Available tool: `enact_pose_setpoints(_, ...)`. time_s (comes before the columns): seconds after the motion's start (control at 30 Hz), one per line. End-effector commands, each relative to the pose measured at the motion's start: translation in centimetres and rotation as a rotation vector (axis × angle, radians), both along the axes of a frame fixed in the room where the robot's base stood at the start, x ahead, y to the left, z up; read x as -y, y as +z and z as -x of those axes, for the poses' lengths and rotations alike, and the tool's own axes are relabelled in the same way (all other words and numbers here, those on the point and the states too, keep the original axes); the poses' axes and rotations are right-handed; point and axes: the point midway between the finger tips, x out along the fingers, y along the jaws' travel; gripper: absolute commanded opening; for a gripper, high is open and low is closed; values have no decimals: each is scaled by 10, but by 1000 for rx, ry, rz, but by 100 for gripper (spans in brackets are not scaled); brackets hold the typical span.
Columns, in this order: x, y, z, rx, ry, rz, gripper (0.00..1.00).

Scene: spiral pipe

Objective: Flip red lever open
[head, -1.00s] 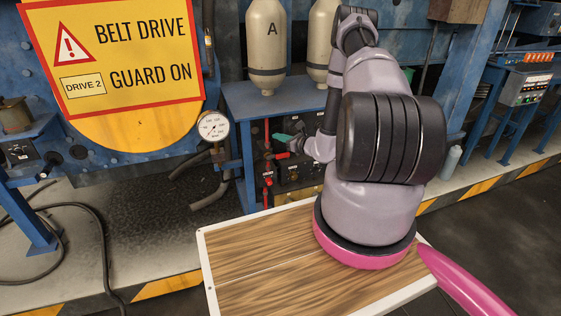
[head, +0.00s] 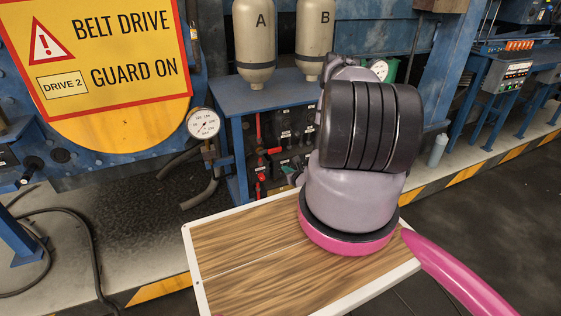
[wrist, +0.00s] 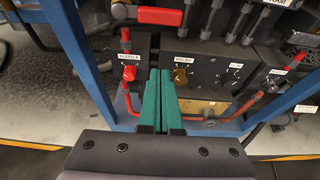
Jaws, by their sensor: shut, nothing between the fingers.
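A red lever handle (head: 270,151) lies level on the dark panel under the blue bench. In the wrist view a red handle (wrist: 160,16) lies level near the top edge, beyond my fingertips. A second red handle (head: 260,190) sits lower left; in the wrist view a red knob-like handle (wrist: 129,73) is left of the fingers. I cannot tell which one the task means. My gripper (wrist: 160,72) has teal fingers pressed together, empty, in front of the panel. In the head view its teal tips (head: 287,170) are small and partly hidden by my arm.
A red pipe (wrist: 215,120) runs below the panel. Blue frame posts (wrist: 70,40) bound it at left. A pressure gauge (head: 203,123) and hoses are left of the bench (head: 230,85); bottles stand on top.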

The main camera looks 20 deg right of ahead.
Motion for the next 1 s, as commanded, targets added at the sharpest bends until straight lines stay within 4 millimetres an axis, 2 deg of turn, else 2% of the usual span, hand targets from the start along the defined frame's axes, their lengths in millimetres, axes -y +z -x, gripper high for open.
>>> enact_pose_setpoints(0.57, 3, -32, -92, 2, 0, 0, 0)
enact_pose_setpoints(0.8, 4, -1, -91, 0, 0, -1, 0)
enact_pose_setpoints(1.0, 3, 8, -91, -1, 0, -1, 0)
